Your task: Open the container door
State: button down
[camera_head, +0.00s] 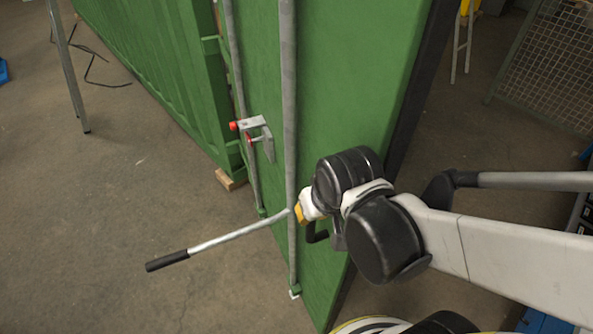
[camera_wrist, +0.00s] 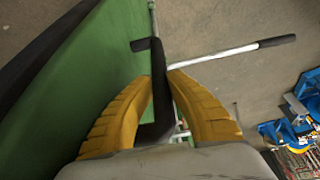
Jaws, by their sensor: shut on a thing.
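The green container door (camera_head: 345,75) stands upright in the middle of the head view, with a dark strip down its right edge. I cannot tell how far it is swung. A grey vertical lock rod (camera_head: 289,120) runs down its face. A lever with a black grip (camera_head: 167,261) sticks out from the rod's lower part toward the lower left; it also shows in the wrist view (camera_wrist: 276,42). My gripper (camera_head: 299,212) is at the door's lower part. In the wrist view its yellow fingers are shut on a black handle (camera_wrist: 157,58). My arm hides part of the door.
The corrugated green container wall (camera_head: 150,62) runs back to the upper left. A latch bracket with red parts (camera_head: 254,130) is on the door. Open concrete floor (camera_head: 110,200) lies left. A mesh fence (camera_head: 548,70) stands right. Blue objects (camera_wrist: 298,110) lie at right in the wrist view.

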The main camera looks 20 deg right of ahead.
jog(key=c, duration=1.3)
grip_release()
jog(key=shift+o, duration=0.2)
jog(key=shift+r, duration=0.1)
jog(key=v, duration=1.1)
jog(key=shift+s+r, duration=0.15)
jog(key=shift+r, duration=0.25)
